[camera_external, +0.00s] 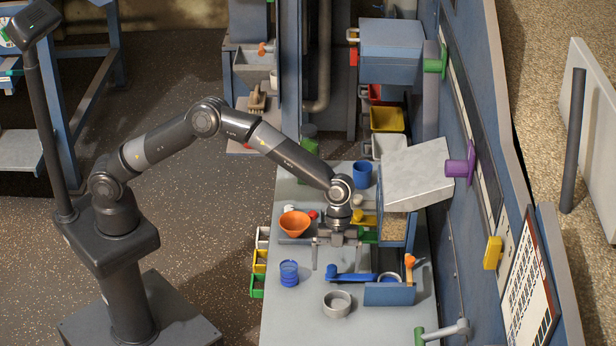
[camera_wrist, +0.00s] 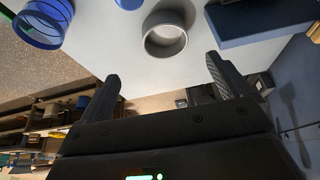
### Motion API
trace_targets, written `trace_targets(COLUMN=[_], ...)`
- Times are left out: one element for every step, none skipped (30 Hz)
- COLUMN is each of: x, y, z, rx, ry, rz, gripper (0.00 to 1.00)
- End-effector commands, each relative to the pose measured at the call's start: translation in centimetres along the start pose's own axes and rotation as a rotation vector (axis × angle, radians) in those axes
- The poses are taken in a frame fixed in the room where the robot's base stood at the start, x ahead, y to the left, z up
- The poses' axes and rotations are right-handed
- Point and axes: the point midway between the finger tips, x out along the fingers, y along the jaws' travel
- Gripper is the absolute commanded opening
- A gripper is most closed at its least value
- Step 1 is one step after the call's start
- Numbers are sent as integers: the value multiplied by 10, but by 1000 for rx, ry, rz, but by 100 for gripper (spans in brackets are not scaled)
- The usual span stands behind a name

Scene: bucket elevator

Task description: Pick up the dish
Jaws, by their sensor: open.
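A grey round hollow dish (camera_external: 336,312) stands on the front part of the light grey table. It also shows in the wrist view (camera_wrist: 163,53) at the top middle, ahead of and between my fingers. An orange bowl (camera_external: 295,223) stands farther back on the left of the table; I cannot tell for certain which of the two is the dish named. My gripper (camera_external: 337,240) is over the table, behind the grey dish and right of the orange bowl. In the wrist view my gripper (camera_wrist: 166,84) has its fingers wide apart with nothing between them.
A blue ribbed container (camera_external: 289,273) stands left of the grey dish. A blue block with a long blue handle (camera_external: 352,277) lies between my gripper and the dish. The blue machine frame (camera_external: 397,230) rises close on the right. The table's front left is clear.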

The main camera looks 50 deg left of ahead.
Motion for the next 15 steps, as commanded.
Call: trace_targets(x=[6,9,12,14,17,21,25,29,35,40,45,52,56,60,64], y=[-1,-1,-1,-1,-1,-1,-1,-1,-1,-1,-1,-1,-1,-1,-1], z=[-4,-5,-6,-7,-7,-7,-7,-7,-7,-7,-7,-7,-7,-7,-7], rx=[13,19,23,25,26,26,26,25,25,25,25,26,26,26,25], ry=[5,7,9,10,10,10,10,9,9,9,9,9,9,8,8], rz=[6,8,10,11,11,12,12,12,12,12,12,12,13,12,11], gripper=[95,95,95,95,95,95,95,95,95,95,95,95,95,95,95])
